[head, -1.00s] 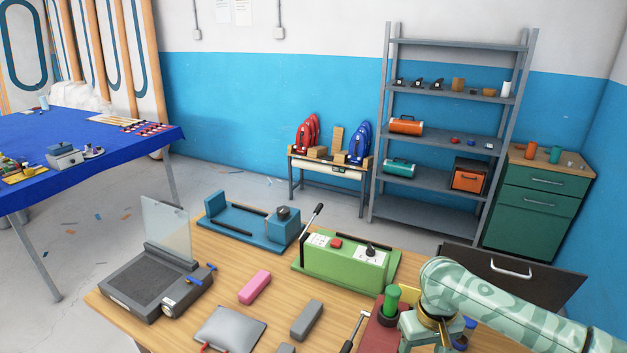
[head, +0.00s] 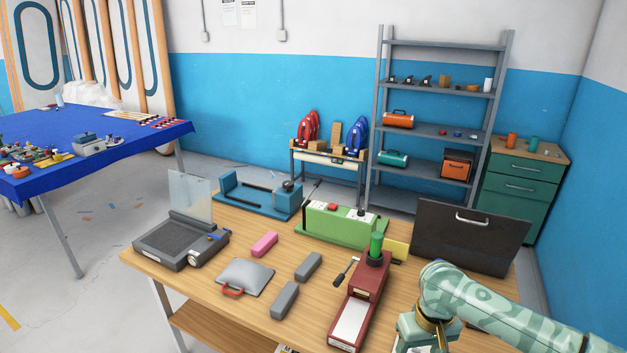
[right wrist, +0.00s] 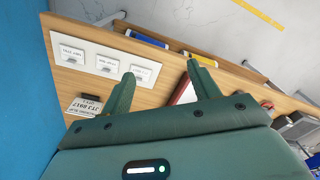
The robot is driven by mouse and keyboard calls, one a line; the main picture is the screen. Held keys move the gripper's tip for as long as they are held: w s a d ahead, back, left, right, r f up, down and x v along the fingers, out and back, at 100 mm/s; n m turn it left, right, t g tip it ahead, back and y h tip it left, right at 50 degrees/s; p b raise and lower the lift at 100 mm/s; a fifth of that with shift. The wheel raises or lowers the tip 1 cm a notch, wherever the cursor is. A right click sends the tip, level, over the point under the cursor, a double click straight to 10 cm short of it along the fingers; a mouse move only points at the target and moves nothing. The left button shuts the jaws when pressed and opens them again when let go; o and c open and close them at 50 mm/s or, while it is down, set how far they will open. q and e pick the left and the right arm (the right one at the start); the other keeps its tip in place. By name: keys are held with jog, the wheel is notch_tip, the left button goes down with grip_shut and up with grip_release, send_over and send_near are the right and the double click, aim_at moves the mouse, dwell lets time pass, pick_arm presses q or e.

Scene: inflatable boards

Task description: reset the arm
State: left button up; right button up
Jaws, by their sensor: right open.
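My right arm, patterned in pale green, comes into the head view from the lower right, and its gripper end (head: 425,335) is partly cut off by the bottom edge. In the right wrist view the right gripper (right wrist: 158,90) has its two green fingers spread apart with nothing between them. Beyond the fingers are the wooden bench (right wrist: 240,92) and white labelled plates (right wrist: 105,65). My left gripper does not show in any view.
The wooden workbench (head: 220,273) holds a red device (head: 362,300), a green device (head: 325,225), a blue device (head: 255,195), a grey device (head: 170,248) and several blocks. A dark case (head: 470,240) stands at its right. A blue-covered table (head: 100,140) is at left.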

notch_tip(320, 180, down, 17)
jog(key=m+t+y+b, duration=0.1)
jog(key=b, duration=0.3)
jog(key=s+d+f+t+b, duration=0.15)
jog(key=s+f+b, duration=0.35)
jog(key=f, duration=1.1)
jog(key=s+d+f+h+b, duration=0.1)
jog(key=s+d+f+b, duration=0.15)
jog(key=s+f, duration=1.15)
pick_arm(q)
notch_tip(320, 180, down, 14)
jog(key=b, duration=0.2)
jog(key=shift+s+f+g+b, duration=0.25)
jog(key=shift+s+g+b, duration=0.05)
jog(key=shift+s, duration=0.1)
pick_arm(e)
jog(key=s+f+n+g, duration=0.1)
jog(key=s+f, duration=0.2)
jog(key=s, duration=0.8)
jog(key=s+f+n+g, duration=0.1)
jog(key=s+f+n, duration=0.1)
jog(key=s, duration=1)
jog(key=shift+s+f, duration=0.25)
jog(key=shift+f, duration=0.65)
jog(key=shift+a, duration=0.1)
jog(key=shift+c, duration=0.3)
